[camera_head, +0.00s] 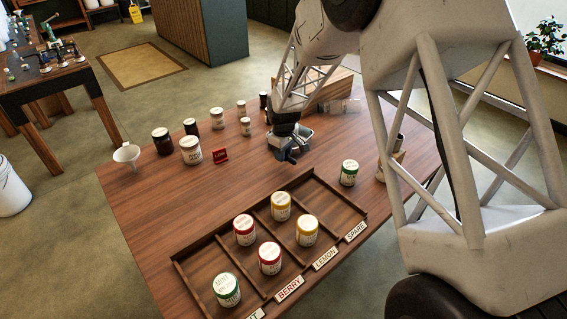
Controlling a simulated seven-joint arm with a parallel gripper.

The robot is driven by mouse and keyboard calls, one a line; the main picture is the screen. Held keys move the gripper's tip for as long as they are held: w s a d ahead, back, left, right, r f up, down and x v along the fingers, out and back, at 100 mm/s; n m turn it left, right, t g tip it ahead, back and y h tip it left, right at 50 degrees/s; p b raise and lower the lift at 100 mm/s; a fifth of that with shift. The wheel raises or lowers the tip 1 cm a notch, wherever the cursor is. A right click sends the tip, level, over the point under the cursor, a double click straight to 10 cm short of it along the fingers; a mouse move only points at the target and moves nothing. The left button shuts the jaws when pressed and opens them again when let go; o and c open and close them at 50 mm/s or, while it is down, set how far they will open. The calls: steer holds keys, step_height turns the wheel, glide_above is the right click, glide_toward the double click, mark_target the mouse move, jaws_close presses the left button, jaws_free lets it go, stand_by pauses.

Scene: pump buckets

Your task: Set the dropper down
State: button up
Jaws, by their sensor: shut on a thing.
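My gripper (289,152) is low over the middle of the wooden table (150,210), behind the divided tray. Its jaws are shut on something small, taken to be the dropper. I cannot make out the dropper's shape, as the fingers and wrist hide it. I cannot tell whether it touches the table top.
The divided tray (190,262) holds red-, yellow- and green-lidded jars; its SPARE compartment is empty. A green-lidded jar (348,172) stands right of the gripper. A wooden box (335,85) is behind.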

mark_target(283, 169)
steer(key=shift+f, duration=0.55)
steer(key=shift+f, duration=0.1)
steer(key=shift+f, duration=1.8)
steer(key=shift+f, duration=0.1)
steer(key=o, duration=0.9)
steer(key=shift+o, duration=0.2)
step_height(283, 169, up, 12)
steer(key=shift+w+r, duration=0.1)
steer(key=shift+r, duration=0.05)
